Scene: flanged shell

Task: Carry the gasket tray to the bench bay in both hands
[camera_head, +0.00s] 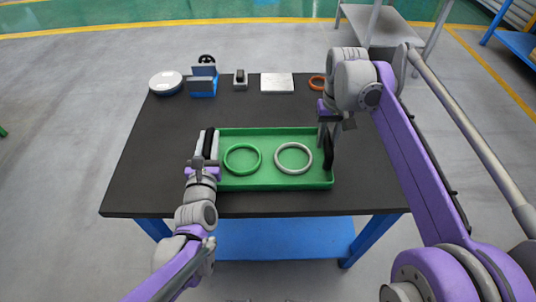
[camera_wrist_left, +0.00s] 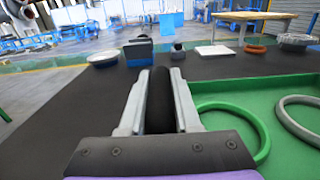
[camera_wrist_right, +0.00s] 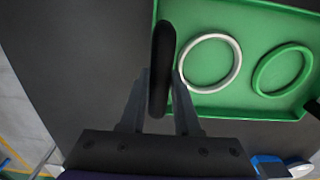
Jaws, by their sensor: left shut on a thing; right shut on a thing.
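The green gasket tray (camera_head: 270,180) is on or just above the dark bench top, near its front middle; I cannot tell if it touches. A green ring (camera_head: 228,166) lies in its left half and a pale grey ring (camera_head: 279,166) in its right half. My left gripper (camera_head: 209,150) is shut on the black handle (camera_wrist_left: 159,100) at the tray's left end. My right gripper (camera_head: 327,140) is shut on the black handle (camera_wrist_right: 161,70) at the right end. The tray looks level. Its underside is hidden.
Along the back of the black bench (camera_head: 145,190) stand a round white dish (camera_head: 166,82), a blue block (camera_head: 202,87), a small grey part (camera_head: 240,79), a white plate (camera_head: 277,83) and an orange ring (camera_head: 317,83). A grey table (camera_head: 390,25) stands behind, at the right.

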